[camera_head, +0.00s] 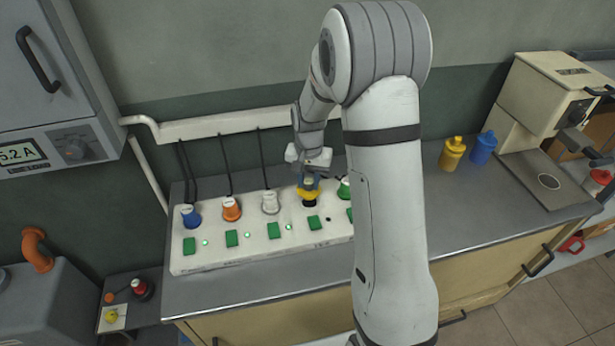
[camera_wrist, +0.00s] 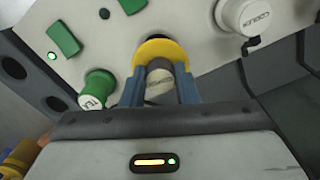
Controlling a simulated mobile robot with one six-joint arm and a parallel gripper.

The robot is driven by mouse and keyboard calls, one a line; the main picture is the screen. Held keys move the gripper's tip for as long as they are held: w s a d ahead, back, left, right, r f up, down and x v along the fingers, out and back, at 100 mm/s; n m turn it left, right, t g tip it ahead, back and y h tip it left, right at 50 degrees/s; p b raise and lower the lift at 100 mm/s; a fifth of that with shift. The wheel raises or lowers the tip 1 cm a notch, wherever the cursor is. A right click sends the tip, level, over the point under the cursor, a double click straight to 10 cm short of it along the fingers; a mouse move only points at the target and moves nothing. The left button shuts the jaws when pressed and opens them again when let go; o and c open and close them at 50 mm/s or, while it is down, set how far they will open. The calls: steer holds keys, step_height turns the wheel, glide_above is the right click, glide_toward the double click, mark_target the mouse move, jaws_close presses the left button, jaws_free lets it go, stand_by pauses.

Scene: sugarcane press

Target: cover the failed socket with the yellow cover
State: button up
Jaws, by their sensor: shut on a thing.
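A white socket strip (camera_head: 240,255) lies along the bench with several coloured plugs and green switches. My gripper (camera_head: 309,186) points down over the strip between the white plug and the green plug. Its blue fingers (camera_wrist: 158,90) are shut on the yellow cover (camera_wrist: 153,50), a yellow round flange with a grey, labelled knob. The yellow cover also shows in the head view (camera_head: 308,194), with a dark patch just under it. I cannot tell whether it touches the strip. The socket beneath is hidden.
The white plug (camera_head: 271,202) and green plug (camera_head: 344,189) stand close on either side of my gripper. Black cables run up behind the strip. Yellow (camera_head: 452,153) and blue bottles (camera_head: 484,148) stand farther right. A small yellow object (camera_head: 112,316) lies on a low side table.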

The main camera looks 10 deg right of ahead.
mark_target(309, 190)
steer(key=shift+f+b, duration=0.65)
steer(key=shift+f, duration=0.8)
steer(key=shift+s+f+b, duration=0.15)
steer(key=shift+f+b, duration=0.45)
steer(key=shift+b, duration=0.05)
stand_by(0.5)
steer(key=o, duration=0.7)
steer(key=shift+r, duration=0.15)
steer(key=shift+r+p, duration=3.55)
steer(key=shift+r, duration=1.9)
